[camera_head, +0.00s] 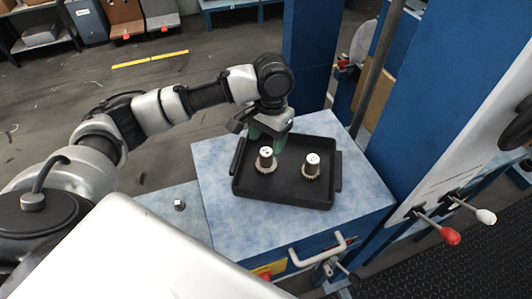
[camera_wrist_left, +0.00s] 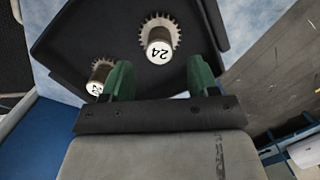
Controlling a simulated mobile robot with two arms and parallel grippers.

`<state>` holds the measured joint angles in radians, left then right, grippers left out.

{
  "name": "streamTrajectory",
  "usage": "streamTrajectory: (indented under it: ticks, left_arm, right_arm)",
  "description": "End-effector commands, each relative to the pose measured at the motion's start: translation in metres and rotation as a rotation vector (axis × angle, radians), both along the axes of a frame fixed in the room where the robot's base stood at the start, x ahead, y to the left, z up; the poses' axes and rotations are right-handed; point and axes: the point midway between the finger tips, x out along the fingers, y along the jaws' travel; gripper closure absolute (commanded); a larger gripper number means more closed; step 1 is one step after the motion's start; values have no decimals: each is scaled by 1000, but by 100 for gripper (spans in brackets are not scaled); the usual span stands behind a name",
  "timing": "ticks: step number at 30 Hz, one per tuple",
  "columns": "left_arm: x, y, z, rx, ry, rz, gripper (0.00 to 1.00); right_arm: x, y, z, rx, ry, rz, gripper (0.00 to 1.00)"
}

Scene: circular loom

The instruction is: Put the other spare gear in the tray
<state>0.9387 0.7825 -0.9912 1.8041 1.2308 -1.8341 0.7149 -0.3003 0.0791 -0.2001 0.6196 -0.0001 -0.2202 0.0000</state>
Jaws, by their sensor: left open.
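Two metal gears with upright pale-topped hubs stand in the black tray (camera_head: 284,198): a left gear (camera_head: 266,161) and a right gear (camera_head: 312,166). My left gripper (camera_head: 270,131), with green fingers, is over the tray's back-left part, close behind the left gear. In the left wrist view, the open left gripper (camera_wrist_left: 161,80) is empty. A gear marked 24 (camera_wrist_left: 159,43) lies ahead of the gap between its fingers. A second gear (camera_wrist_left: 101,75) is partly hidden behind the left-hand finger. My right gripper is not in view.
The tray sits on a blue-topped cabinet (camera_head: 225,215) with a pale handle (camera_head: 317,250) in front. A small metal piece (camera_head: 179,205) lies on a lower surface at left. Blue posts (camera_head: 311,50) and red and white lever knobs (camera_head: 450,235) stand at right.

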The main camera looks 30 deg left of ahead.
Motion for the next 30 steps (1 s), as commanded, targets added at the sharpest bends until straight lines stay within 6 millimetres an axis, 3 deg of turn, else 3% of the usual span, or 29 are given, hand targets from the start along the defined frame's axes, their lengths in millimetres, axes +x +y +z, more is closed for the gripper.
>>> streamTrajectory:
  ticks: [6,10,30]
  left_arm:
    - [4,-2,39,-2,-4,-1,40]
    - [5,-1,52,-1,-1,-1,40]
    - [5,-1,56,-1,1,0,40]
  right_arm:
    - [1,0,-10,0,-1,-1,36]
    - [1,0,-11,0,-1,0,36]
    - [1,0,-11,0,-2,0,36]
